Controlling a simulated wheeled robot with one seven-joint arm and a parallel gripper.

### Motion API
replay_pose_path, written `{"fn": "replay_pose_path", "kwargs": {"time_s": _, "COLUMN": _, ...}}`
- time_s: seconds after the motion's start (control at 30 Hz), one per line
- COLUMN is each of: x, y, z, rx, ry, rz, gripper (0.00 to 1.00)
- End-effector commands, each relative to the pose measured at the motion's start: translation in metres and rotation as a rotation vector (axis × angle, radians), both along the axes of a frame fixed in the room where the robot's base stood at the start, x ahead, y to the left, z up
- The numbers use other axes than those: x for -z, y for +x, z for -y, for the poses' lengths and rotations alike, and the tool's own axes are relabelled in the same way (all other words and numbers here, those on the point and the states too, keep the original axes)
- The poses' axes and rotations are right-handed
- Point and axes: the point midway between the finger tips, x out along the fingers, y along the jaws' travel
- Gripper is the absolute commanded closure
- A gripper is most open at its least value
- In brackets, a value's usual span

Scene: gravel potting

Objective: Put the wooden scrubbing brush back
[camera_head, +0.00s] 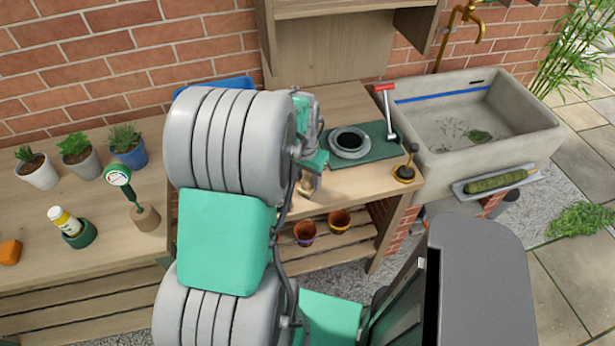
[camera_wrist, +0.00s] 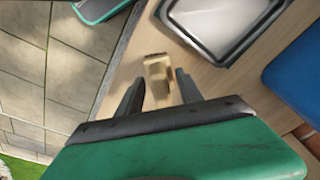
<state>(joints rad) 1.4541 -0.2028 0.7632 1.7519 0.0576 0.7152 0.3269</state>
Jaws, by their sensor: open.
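A small pale wooden block, apparently the scrubbing brush (camera_wrist: 157,72), lies on the wooden bench top in the wrist view. My gripper (camera_wrist: 158,80) is open, with one dark finger on each side of the block. A clear gap shows beside the right finger; I cannot tell the height of the fingers over the bench. In the head view my gripper (camera_head: 312,172) is partly hidden behind my own arm, near the front edge of the bench. A tan piece by it there (camera_head: 306,187) may be the same brush. Its bristles cannot be made out.
A dark green mat (camera_head: 375,153) bears a grey dish (camera_head: 349,142); a red-handled tool (camera_head: 386,112) is beside them. A stone sink (camera_head: 530,140) stands right, with a green roll on its front ledge. Potted plants (camera_head: 75,148) stand left. A grey tray (camera_wrist: 222,25) lies near the brush.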

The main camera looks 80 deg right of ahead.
Motion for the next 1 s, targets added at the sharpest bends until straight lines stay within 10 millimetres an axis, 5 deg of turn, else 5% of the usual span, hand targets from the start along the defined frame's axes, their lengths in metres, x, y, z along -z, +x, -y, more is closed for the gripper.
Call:
{"fn": "replay_pose_path", "kwargs": {"time_s": 0.27, "x": -0.016, "y": 0.001, "z": 0.0, "rx": 0.0, "ry": -0.003, "rz": 0.0, "gripper": 0.57}}
{"fn": "replay_pose_path", "kwargs": {"time_s": 0.6, "x": -0.099, "y": 0.003, "z": -0.01, "rx": 0.0, "ry": -0.005, "rz": 0.001, "gripper": 0.57}}
{"fn": "replay_pose_path", "kwargs": {"time_s": 0.87, "x": -0.123, "y": 0.004, "z": -0.015, "rx": -0.003, "ry": 0.001, "rz": 0.0, "gripper": 0.57}}
{"fn": "replay_pose_path", "kwargs": {"time_s": 1.0, "x": -0.128, "y": 0.042, "z": -0.027, "rx": -0.125, "ry": -0.012, "rz": 0.002, "gripper": 0.57}}
